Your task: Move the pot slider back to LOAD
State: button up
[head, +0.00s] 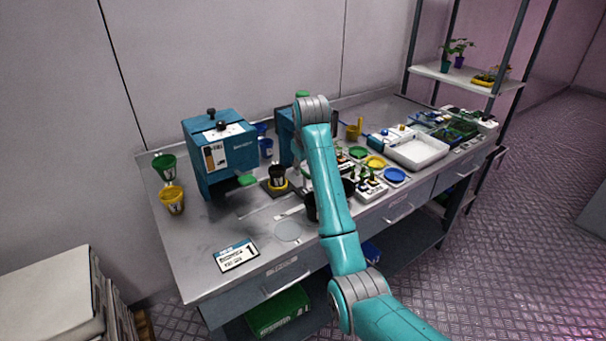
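A dark pot (277,176) with a yellow ring around its base stands on the bench, right of the blue machine (221,158). It appears to sit on the pot slider, near a pale track strip (272,208) on the bench top. The slider's own body is too small to make out, and no LOAD mark is legible. My teal arm reaches up over the bench from the lower right. Its upper joint is right of the pot. My gripper is hidden behind the arm; dark parts at the arm's edges cannot be told apart from bench items.
Green (164,166) and yellow (172,199) pots stand at the bench's left end. Coloured dishes, a white tray (418,151) and small racks crowd the right. The front left is mostly clear.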

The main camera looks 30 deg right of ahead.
jog(key=shift+v, duration=2.05)
